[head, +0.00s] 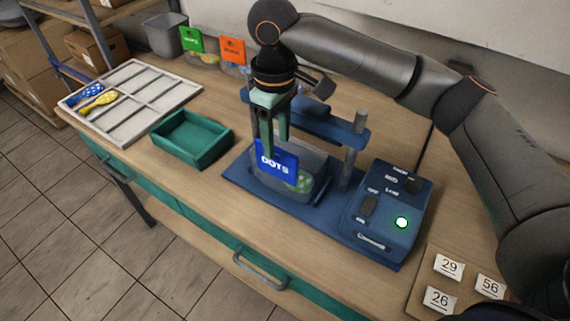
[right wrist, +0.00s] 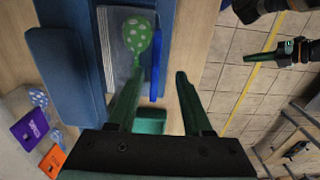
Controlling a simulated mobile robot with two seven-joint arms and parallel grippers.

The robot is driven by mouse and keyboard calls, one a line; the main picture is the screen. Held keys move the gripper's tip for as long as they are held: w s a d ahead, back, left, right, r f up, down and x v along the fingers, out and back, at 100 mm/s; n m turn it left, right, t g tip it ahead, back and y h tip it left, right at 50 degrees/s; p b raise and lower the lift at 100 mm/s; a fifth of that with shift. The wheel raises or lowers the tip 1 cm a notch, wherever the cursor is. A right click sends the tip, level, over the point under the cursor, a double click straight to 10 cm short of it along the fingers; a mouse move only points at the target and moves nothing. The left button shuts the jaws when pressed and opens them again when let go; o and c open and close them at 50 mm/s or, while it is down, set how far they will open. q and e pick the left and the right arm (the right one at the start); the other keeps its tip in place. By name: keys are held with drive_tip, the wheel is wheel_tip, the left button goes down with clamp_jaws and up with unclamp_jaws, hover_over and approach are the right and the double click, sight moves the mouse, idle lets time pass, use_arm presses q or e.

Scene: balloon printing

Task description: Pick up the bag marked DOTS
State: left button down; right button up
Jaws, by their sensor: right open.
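The bag marked DOTS has a blue header card (head: 277,166) with white lettering and stands upright on the blue press machine. A green balloon with white dots (head: 304,181) shows at its lower right, seemingly in the clear part of the bag. My right gripper (head: 275,148) points down right above the card, with its fingers apart. In the right wrist view the blue card (right wrist: 155,70) is edge-on, ahead of and between the open fingertips, and the dotted balloon (right wrist: 139,36) is beside it. My left gripper (right wrist: 268,54) shows at the right wrist view's upper right; its jaw opening is unclear.
The blue press (head: 240,177) has a post and a control box (head: 385,228) with a lit green button. A green tray (head: 228,133) and a pale divided tray (head: 150,72) with balloons lie left. Green-card (head: 190,39) and orange-card (head: 232,50) bags stand behind. Number cards (head: 448,267) lie front right.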

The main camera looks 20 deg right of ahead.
sight(278, 149)
drive_tip(key=f, duration=0.4)
drive_tip(key=shift+w+d+f, duration=0.25)
drive_tip(key=shift+c, duration=0.2)
clamp_jaws()
idle(1.0)
